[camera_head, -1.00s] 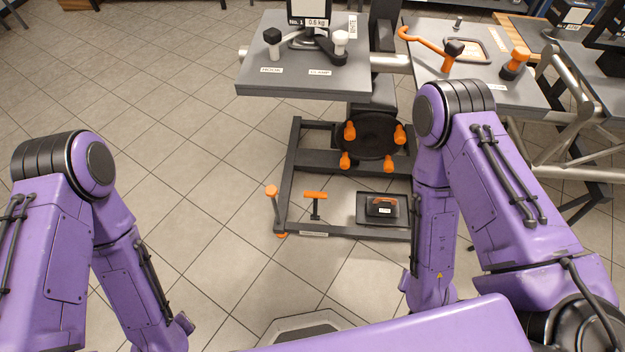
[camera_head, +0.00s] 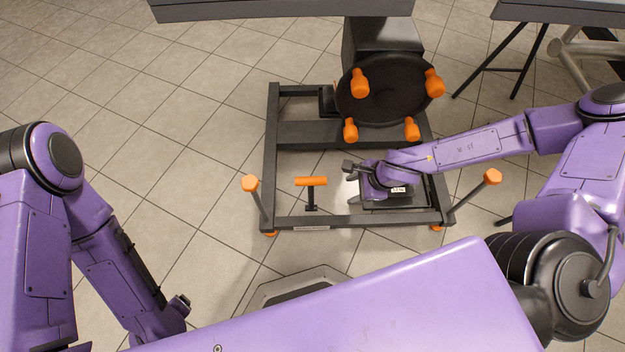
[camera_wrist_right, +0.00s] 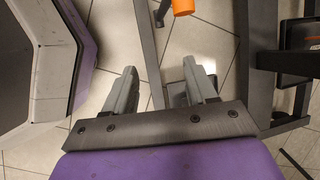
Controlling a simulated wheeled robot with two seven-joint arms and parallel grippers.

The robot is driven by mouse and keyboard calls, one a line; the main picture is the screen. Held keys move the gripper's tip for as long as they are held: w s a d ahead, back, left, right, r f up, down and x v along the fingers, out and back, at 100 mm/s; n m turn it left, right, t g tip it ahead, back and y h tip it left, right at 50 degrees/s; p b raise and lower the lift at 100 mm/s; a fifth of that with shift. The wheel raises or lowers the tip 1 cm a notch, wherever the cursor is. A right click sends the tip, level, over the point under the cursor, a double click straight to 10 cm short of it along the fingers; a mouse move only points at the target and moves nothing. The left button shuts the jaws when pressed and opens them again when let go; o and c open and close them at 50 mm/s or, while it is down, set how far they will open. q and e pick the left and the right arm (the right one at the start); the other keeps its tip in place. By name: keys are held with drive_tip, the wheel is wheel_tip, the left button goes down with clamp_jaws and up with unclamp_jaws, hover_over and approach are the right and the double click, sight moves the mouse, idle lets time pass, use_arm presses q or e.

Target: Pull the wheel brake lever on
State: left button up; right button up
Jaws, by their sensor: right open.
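An orange T-handle (camera_head: 311,181) on a dark stem stands at the front of the dark wheeled frame (camera_head: 270,130). Orange-topped levers stand at the frame's front left corner (camera_head: 250,183) and front right corner (camera_head: 491,177). Which one is the wheel brake lever is not marked legibly. My right gripper (camera_head: 350,183) is open and empty, low over the frame, pointing left, just right of the T-handle and apart from it. In the right wrist view its fingers (camera_wrist_right: 160,85) are spread, with an orange handle end (camera_wrist_right: 183,7) ahead.
A dark tray (camera_head: 405,203) with a labelled block lies under my right wrist. A round dark plate (camera_head: 385,95) with several orange knobs is behind the gripper. A grey tabletop (camera_head: 280,10) overhangs the back. Tiled floor (camera_head: 190,190) is clear at the left.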

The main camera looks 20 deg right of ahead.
sight(316, 180)
drive_tip(key=w+a+b, duration=0.1)
drive_tip(key=w+a, duration=0.3)
drive_tip(key=w+a+b, duration=0.1)
drive_tip(key=w+a, duration=0.1)
drive_tip(key=a, duration=0.1)
drive_tip(key=shift+f+b, duration=0.25)
drive_tip(key=shift+b, duration=0.05)
drive_tip(key=b+x, duration=0.2)
drive_tip(key=x, duration=0.3)
drive_tip(key=shift+w+a+r, duration=0.1)
drive_tip(key=shift+a+r, duration=0.05)
clamp_jaws()
